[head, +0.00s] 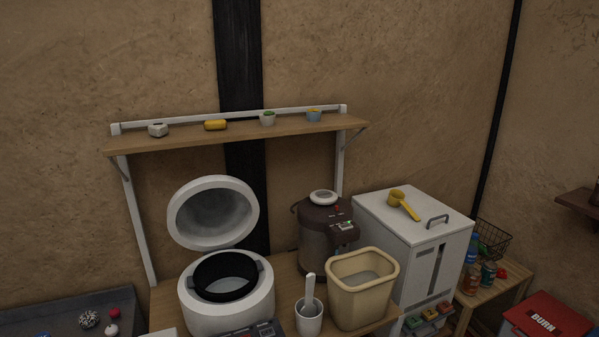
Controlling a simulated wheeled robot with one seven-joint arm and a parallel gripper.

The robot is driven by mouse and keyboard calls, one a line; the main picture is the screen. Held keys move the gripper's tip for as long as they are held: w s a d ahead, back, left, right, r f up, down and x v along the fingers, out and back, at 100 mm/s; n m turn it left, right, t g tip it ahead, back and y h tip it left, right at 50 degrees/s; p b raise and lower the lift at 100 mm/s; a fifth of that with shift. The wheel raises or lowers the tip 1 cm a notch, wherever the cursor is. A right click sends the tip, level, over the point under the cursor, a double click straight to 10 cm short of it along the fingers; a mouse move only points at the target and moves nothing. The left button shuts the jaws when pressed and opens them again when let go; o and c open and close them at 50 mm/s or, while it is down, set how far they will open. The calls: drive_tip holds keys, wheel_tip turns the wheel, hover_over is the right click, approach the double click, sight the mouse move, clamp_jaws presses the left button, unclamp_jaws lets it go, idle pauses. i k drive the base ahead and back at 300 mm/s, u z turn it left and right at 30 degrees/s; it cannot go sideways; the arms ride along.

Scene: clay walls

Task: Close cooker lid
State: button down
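A white rice cooker (228,312) stands at the left of the wooden counter. Its round lid (213,213) is tilted up and open, with the grey inner face toward me. The black inner pot (226,275) sits in the cooker body, and its pale bottom shows. A dark control panel with buttons (250,332) shows at the cooker's front, cut off by the lower edge. My gripper is not in the head view.
A white cup with a utensil (309,320), a beige bin (361,290) and a dark hot-water pot (325,240) stand right of the cooker. A shelf (240,136) with small items hangs above the lid. A white cabinet (412,235) carries a yellow scoop (404,203).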

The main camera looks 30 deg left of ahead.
sight(208, 212)
drive_tip(key=z, duration=0.1)
drive_tip(key=i, duration=0.65)
drive_tip(key=u, duration=0.85)
drive_tip(key=i, duration=0.65)
drive_tip(key=u, duration=0.8)
